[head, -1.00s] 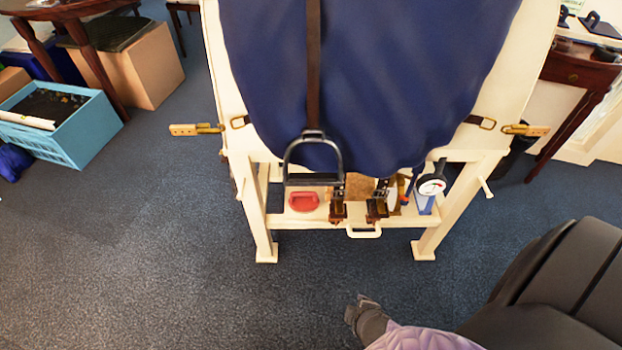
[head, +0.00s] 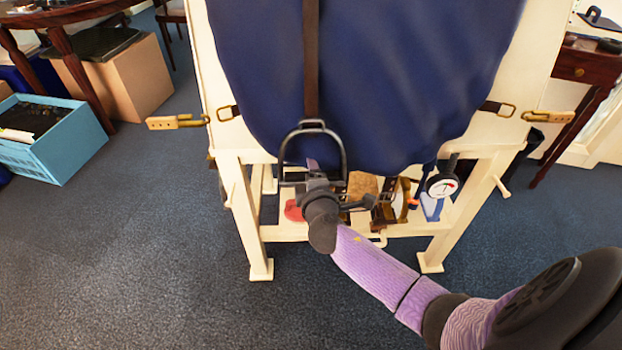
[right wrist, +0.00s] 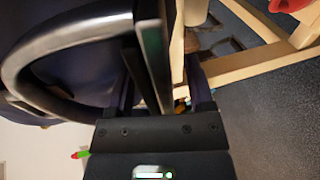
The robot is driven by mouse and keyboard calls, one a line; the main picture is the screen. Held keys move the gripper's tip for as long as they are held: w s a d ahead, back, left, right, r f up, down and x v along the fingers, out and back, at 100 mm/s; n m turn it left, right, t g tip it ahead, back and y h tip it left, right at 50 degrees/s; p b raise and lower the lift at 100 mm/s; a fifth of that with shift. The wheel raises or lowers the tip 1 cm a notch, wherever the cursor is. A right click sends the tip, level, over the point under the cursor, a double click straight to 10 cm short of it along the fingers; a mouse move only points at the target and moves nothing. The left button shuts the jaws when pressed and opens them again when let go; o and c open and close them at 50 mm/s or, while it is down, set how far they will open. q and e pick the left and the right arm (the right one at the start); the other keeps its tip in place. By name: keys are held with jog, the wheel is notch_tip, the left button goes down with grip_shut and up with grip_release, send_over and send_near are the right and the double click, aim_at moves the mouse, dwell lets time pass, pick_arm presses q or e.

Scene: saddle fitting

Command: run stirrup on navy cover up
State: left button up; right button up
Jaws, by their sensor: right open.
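The navy cover (head: 410,80) hangs over the cream stand. A brown leather strap (head: 312,60) runs down its front and carries the dark metal stirrup (head: 289,139), which hangs at the cover's lower edge. My right gripper (head: 313,166) is at the stirrup's bottom bar, partly hiding it. In the right wrist view, the stirrup's curved side (right wrist: 25,55) shows at the left. Its flat bar stands between the open fingers of my right gripper (right wrist: 160,85), close to the left finger; contact cannot be told. My left gripper is not in view.
The cream stand (head: 240,200) has a lower shelf with a red item (head: 293,210), brass-and-dark fittings and a round gauge (head: 441,186). Brass buckled tabs (head: 178,122) stick out at both sides. A blue crate (head: 60,150) stands at the left. The front floor is clear.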

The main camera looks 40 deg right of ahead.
jog(key=shift+w, duration=0.1)
grip_shut()
jog(key=shift+f, duration=0.1)
dwell(1.1)
